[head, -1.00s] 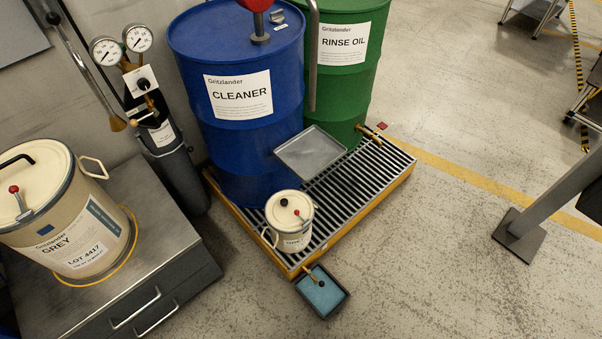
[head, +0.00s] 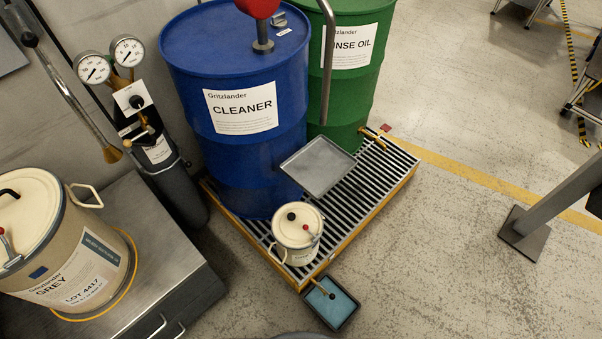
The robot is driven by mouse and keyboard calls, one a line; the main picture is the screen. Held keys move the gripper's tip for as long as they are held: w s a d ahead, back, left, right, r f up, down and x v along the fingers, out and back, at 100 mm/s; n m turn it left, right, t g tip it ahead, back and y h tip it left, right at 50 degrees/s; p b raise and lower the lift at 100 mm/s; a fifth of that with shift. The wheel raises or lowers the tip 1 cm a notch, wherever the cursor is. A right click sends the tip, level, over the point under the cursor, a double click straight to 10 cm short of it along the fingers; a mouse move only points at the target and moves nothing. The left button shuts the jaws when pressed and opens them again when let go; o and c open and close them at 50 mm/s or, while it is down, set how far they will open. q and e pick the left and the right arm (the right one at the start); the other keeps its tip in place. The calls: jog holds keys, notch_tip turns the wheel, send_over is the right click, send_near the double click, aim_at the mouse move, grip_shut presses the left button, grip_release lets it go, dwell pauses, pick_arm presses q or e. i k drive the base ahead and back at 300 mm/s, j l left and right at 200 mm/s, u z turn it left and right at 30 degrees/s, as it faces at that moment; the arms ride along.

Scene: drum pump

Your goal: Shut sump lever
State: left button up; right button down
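The sump lever (head: 325,291) is a small brass valve handle with a dark knob. It is at the front corner of the yellow-edged sump pallet (head: 330,262), low over a small dark tray (head: 345,312) holding blue liquid. It is too small to tell whether the valve is open or shut. No liquid stream can be made out. Neither of my grippers is in view.
A blue CLEANER drum (head: 235,160), a green RINSE OIL drum (head: 345,100) and a small cream can (head: 296,238) stand on the pallet. A metal bench (head: 150,240) with a GREY pail (head: 60,240) is at left.

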aim_at(332, 296)
jog(key=k, duration=1)
